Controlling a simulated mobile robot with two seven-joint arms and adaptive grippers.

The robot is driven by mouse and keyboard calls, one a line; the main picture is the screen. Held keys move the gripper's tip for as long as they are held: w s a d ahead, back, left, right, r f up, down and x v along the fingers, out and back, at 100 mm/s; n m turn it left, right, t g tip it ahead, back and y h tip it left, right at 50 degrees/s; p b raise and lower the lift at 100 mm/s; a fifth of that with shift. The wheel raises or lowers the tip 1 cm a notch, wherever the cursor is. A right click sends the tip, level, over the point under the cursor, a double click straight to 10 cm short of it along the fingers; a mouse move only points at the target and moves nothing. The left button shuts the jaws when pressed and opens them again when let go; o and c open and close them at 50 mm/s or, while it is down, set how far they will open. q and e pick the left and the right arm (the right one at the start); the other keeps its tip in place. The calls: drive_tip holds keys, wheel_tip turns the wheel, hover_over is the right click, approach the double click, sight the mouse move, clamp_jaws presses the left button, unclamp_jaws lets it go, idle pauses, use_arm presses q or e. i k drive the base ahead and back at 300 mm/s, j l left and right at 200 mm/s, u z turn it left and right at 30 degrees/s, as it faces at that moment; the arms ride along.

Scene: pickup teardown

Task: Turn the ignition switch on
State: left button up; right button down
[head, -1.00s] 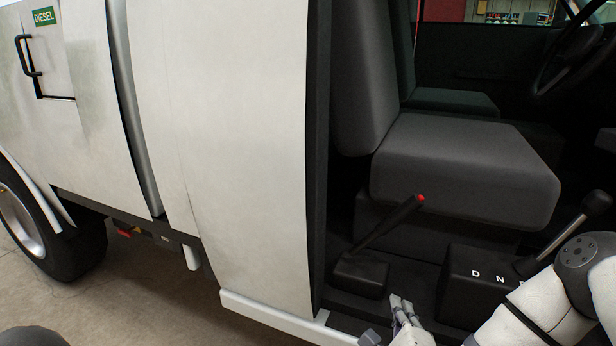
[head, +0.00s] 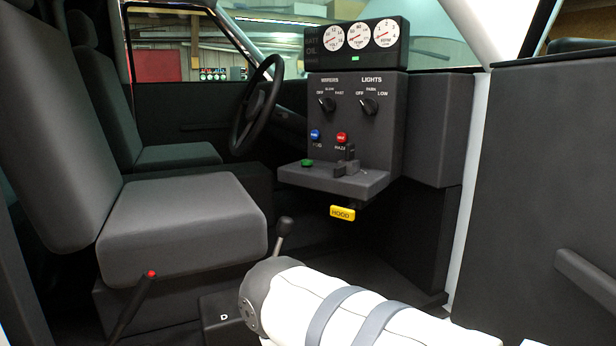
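The dashboard panel (head: 385,140) stands at centre right in the head view. It has a wipers knob (head: 327,104), a lights knob (head: 369,106), a blue button (head: 315,135) and a red button (head: 341,138). A small ledge (head: 365,187) below carries a green button (head: 307,163) and a dark grey upright piece (head: 351,161). I cannot tell for sure whether this piece is the ignition switch; no ignition label is readable. Part of my white arm crosses the bottom, well below the ledge. Neither of my grippers is in view.
Round gauges (head: 359,36) and a lit green lamp (head: 355,59) sit above the panel. A yellow hood handle (head: 342,213) hangs under the ledge. The steering wheel (head: 257,105), grey seat (head: 180,215), gear lever (head: 284,228) and red-tipped lever (head: 145,290) are to the left. The open door (head: 545,180) is at right.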

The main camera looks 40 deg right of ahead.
sight(352, 168)
drive_tip(key=z, duration=1.65)
